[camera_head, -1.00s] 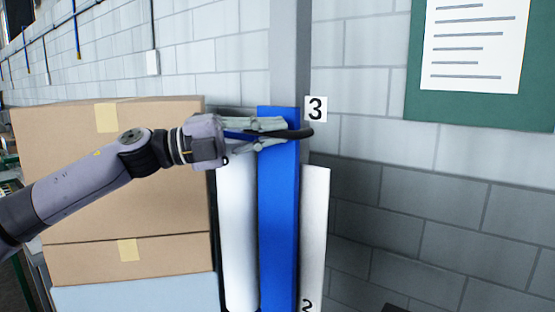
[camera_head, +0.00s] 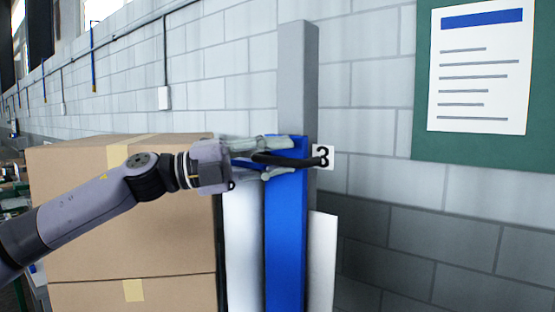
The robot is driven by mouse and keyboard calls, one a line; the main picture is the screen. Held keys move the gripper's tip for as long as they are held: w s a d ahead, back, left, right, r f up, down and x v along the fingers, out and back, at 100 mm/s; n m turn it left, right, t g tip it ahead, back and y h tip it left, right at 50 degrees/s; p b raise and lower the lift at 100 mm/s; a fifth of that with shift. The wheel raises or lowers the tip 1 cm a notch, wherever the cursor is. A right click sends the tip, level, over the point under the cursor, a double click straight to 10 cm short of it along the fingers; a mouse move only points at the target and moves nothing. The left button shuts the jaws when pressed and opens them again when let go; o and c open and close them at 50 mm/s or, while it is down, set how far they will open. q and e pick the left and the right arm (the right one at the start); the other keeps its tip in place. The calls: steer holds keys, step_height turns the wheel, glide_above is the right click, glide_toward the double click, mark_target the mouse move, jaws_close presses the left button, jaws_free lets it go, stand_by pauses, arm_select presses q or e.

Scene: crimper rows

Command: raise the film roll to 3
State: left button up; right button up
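The film roll appears to be the tall blue piece (camera_head: 286,235), standing upright in front of the grey post. Its lower end is outside the picture. A white label marked 3 (camera_head: 324,157) is beside the post; the blue top edge is slightly above the label's top. My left gripper (camera_head: 285,159) comes in from the left and is closed around the blue piece near its top, with a dark curved finger crossing its front and reaching the label's edge. The far side of the grip is hidden. My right gripper is not in view.
Stacked cardboard boxes (camera_head: 130,215) stand at the left, behind my arm. White upright pieces flank the blue one, at the left (camera_head: 243,255) and the right (camera_head: 321,265). The grey post (camera_head: 298,75) continues upward uncovered. A green board (camera_head: 470,148) with a notice hangs at right.

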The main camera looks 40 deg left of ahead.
arm_select(q)
steer(key=shift+o, duration=0.3)
steer(key=shift+f, duration=0.1)
steer(key=shift+s+a, duration=0.1)
steer(key=shift+s, duration=0.05)
steer(key=shift+s+a, duration=0.25)
steer(key=shift+s, duration=0.05)
steer(key=v, duration=1.1)
steer(key=shift+w, duration=0.1)
stand_by(0.4)
